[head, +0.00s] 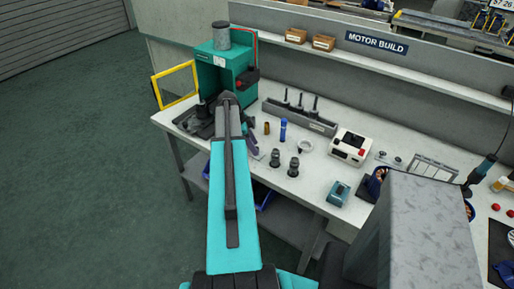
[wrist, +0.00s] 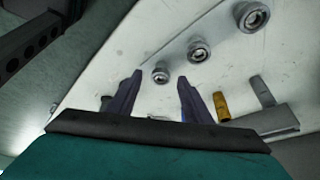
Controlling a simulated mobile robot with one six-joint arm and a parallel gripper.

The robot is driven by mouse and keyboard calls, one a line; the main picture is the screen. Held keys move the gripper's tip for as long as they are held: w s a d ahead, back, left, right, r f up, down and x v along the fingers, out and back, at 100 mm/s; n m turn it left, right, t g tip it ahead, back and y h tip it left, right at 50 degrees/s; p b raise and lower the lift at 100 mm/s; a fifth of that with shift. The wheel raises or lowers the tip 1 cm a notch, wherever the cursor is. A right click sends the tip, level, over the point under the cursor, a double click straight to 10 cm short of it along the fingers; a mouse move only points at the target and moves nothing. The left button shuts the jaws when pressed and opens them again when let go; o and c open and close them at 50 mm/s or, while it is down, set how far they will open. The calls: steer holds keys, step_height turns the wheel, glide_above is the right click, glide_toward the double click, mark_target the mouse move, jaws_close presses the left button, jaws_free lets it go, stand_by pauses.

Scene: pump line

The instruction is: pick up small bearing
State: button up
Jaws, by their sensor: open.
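The small bearing (wrist: 161,74) is a little metal ring part standing on the white bench. It is the smallest of three similar round parts in the wrist view. My gripper (wrist: 159,80) is open, and its two dark purple fingers show on either side of the small bearing, which appears between the fingertips. Whether they touch it or how high they are above it I cannot tell. In the head view my gripper (head: 254,147) is low over the bench, left of two dark round parts, and I cannot make out the small bearing there.
Two larger round parts stand near, a middle one (wrist: 199,50) and a large one (wrist: 252,16). A brass cylinder (wrist: 221,107) and a grey cylinder (wrist: 262,91) are right of the fingers. A blue cylinder (head: 283,130), a rack with pins (head: 300,119) and a green press (head: 212,68) stand behind.

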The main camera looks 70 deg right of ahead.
stand_by(0.5)
steer(key=c, duration=0.9)
steer(key=shift+r, duration=0.2)
steer(key=shift+r+b, duration=1.05)
steer(key=shift+r, duration=0.4)
steer(key=w+a+r+b, duration=0.1)
steer(key=w+a+b, duration=0.3)
steer(key=a, duration=1)
steer(key=w, duration=0.3)
steer(key=shift+w+r+b, duration=0.35)
steer(key=shift+w+b, duration=0.05)
